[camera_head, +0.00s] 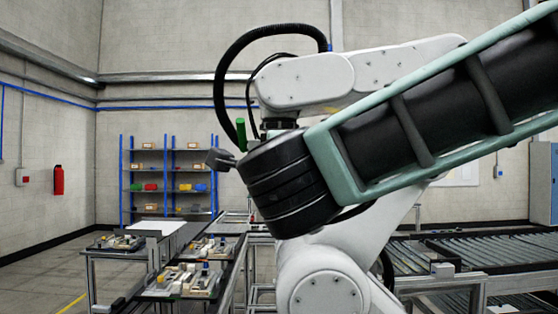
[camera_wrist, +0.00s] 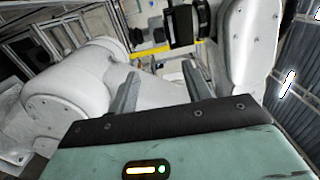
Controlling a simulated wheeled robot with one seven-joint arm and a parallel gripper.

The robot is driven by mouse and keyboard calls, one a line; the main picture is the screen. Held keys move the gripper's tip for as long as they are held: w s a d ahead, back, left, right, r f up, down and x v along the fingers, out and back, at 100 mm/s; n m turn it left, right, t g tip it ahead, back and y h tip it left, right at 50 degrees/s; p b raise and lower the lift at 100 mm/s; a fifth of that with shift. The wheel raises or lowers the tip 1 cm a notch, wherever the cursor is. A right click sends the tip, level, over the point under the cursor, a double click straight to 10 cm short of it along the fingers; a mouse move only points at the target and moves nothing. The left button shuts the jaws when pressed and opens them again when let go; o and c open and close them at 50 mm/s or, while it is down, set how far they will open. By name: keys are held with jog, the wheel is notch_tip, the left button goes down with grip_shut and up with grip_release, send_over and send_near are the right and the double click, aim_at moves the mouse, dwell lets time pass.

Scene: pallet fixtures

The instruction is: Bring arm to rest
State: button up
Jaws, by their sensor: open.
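My gripper (camera_wrist: 162,78) shows in the wrist view with its two grey fingers spread apart and nothing between them. Beyond the fingers are my own white arm links. In the head view my arm is folded up close in front of the camera, its white links in the middle and a teal and black part crossing to the upper right. I cannot make out the gripper's fingertips clearly in the head view.
Work tables with fixture trays (camera_head: 185,282) stand at the lower left. A blue-framed shelf (camera_head: 170,172) with coloured bins is against the back wall. A roller conveyor (camera_head: 470,252) runs at the right. A red extinguisher (camera_head: 58,180) hangs on the left wall. Left floor is partly clear.

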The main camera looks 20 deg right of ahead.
jog(key=s+a+f+n+g+y, duration=0.1)
jog(key=a+f+n+g+y, duration=0.2)
jog(key=a+f+n+y, duration=0.85)
jog(key=s+a+f+n+g, duration=0.3)
jog(key=s+f+n+g, duration=0.25)
jog(key=f+n, duration=0.25)
jog(key=s+d+f+n+g+h, duration=0.2)
jog(key=s+d+f+n+g, duration=0.2)
jog(key=s+f, duration=0.3)
jog(key=s+d+f+n+g+h, duration=0.3)
jog(key=s+d+f+n, duration=0.3)
jog(key=s, duration=0.4)
jog(key=shift+d+f+g, duration=0.65)
jog(key=shift+d+g, duration=0.05)
jog(key=shift+g, duration=0.15)
